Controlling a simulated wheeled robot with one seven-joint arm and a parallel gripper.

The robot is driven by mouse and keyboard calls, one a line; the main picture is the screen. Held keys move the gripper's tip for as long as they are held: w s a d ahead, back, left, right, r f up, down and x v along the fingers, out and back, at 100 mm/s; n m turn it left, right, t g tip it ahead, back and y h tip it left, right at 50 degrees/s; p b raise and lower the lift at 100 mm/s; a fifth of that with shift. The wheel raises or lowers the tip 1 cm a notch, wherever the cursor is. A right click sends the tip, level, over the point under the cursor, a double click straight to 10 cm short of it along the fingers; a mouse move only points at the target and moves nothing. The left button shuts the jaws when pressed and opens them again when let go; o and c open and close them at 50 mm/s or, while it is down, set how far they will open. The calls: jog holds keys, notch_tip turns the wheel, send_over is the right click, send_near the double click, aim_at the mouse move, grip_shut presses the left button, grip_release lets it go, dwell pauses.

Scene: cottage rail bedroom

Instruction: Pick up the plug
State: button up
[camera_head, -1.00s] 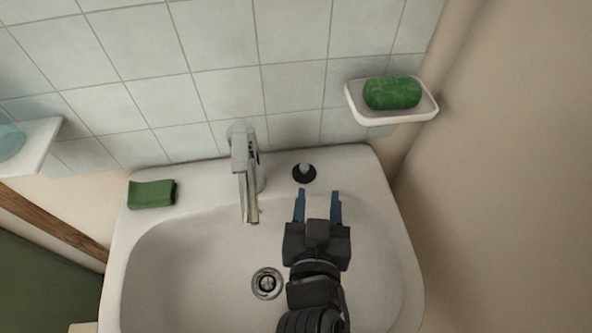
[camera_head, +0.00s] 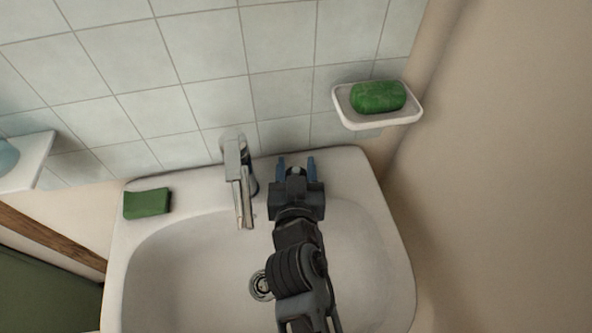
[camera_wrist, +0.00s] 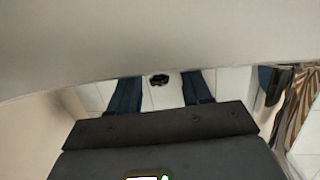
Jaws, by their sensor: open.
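The plug (camera_head: 296,171) is a small black disc with a grey knob on the sink's back ledge, right of the tap. In the head view only a bit of it shows between the fingers; my gripper hides the rest. My gripper (camera_head: 296,161) is open, with its two blue fingers pointing to the wall, one on each side of the plug. In the wrist view a small dark thing, which looks like the plug (camera_wrist: 159,80), lies between the spread fingers (camera_wrist: 160,88). I cannot tell whether either finger touches it.
The tap (camera_head: 240,180) stands close to the left of my gripper. A green sponge (camera_head: 147,203) lies on the sink's left ledge. A soap dish (camera_head: 347,118) with green soap (camera_head: 378,97) juts from the wall at upper right. The drain (camera_head: 260,286) is partly hidden by my arm.

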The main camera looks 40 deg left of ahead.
grip_shut()
dwell(0.4)
